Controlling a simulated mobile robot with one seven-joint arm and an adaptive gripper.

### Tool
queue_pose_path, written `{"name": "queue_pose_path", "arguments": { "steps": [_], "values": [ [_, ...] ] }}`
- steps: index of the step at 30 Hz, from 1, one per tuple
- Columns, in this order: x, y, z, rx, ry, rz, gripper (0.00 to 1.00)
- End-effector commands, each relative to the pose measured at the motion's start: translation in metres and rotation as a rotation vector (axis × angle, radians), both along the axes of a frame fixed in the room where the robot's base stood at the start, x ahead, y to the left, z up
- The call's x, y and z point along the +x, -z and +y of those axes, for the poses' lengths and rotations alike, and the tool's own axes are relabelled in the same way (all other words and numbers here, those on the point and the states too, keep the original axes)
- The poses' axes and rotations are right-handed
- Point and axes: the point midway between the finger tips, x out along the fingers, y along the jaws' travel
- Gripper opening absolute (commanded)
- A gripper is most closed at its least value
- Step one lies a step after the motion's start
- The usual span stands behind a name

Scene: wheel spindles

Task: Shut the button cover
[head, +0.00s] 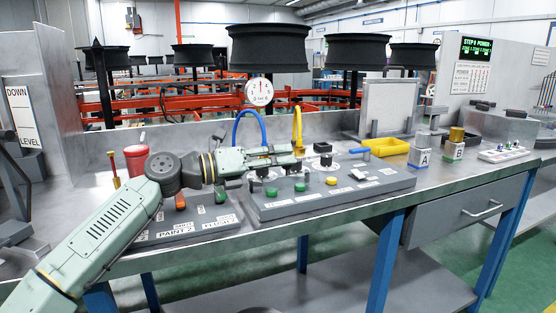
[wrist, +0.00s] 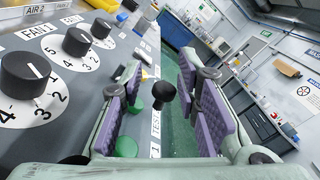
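No part stands out clearly as the button cover. My gripper (head: 297,155) is above the panel's left half, pointing right. In the wrist view its purple-padded fingers (wrist: 168,115) are apart, with nothing held. A black round knob on a stem (wrist: 163,92) shows between them, and green buttons (wrist: 126,147) show by the left finger.
Black dials (wrist: 24,77) line the panel beside my gripper. A smaller labelled panel (head: 190,228) lies under my arm. A red canister (head: 137,159), a yellow tray (head: 386,147) and blocks A (head: 420,156) and B (head: 454,150) stand on the bench. Blue and yellow hoses rise behind.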

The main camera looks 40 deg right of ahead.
Motion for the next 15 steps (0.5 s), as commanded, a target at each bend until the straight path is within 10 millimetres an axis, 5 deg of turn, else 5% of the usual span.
{"name": "queue_pose_path", "arguments": {
  "steps": [15],
  "values": [
    [0.003,0.001,0.010,0.001,-0.001,0.001,0.38]
  ]
}}
